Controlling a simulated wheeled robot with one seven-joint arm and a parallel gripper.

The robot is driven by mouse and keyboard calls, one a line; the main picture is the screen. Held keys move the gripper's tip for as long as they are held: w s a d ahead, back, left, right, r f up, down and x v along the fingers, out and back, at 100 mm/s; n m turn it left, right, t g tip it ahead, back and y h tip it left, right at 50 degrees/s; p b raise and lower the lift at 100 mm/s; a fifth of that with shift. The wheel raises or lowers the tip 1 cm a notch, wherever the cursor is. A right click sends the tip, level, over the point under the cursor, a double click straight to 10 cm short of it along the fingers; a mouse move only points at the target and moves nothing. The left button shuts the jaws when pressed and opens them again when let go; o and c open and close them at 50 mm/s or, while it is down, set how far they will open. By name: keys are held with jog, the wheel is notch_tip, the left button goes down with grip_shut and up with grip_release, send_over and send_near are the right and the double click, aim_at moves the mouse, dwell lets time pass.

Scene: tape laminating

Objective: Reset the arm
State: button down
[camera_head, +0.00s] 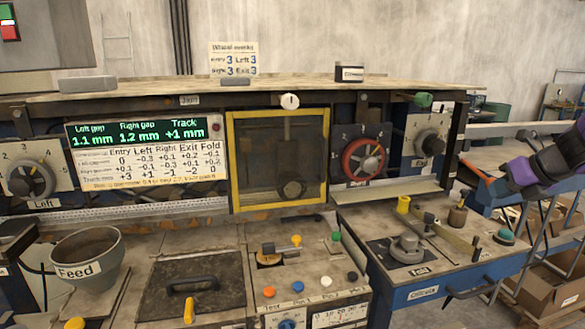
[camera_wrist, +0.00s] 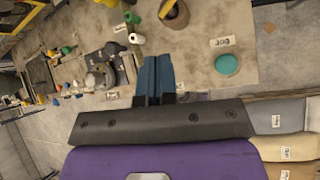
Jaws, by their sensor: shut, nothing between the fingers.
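My gripper (camera_wrist: 155,74) shows in the wrist view as two dark blue fingers side by side, shut with nothing between them. In the head view my purple and black arm (camera_head: 540,165) is at the right edge, to the right of the machine.
The laminating machine has a green display (camera_head: 140,132), a yellow-framed window (camera_head: 278,158), a red-ringed dial (camera_head: 364,160) and a Feed bowl (camera_head: 88,262). A side bench (camera_head: 440,285) carries a grey clamp and a green round pad (camera_wrist: 228,64). Cardboard boxes (camera_head: 545,292) stand at lower right.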

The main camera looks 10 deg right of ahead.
jog(key=s+a+r+n+g, duration=0.1)
jog(key=s+a+r+n, duration=0.2)
jog(key=a+n, duration=0.6)
jog(key=s+a+r+n+g, duration=0.2)
jog(key=s+a+r+n, duration=0.15)
jog(key=a+n, duration=0.55)
jog(key=s+a+n+h, duration=0.1)
jog(key=s+a+n, duration=0.2)
jog(key=s+n, duration=0.3)
jog(key=s+a+n+h, duration=0.1)
jog(key=s+a+n, duration=0.2)
jog(key=n, duration=1)
jog(key=s, duration=0.3)
jog(key=shift+s+a+r+h, duration=0.15)
jog(key=shift+a+r+h, duration=0.1)
jog(key=shift+a+h, duration=0.1)
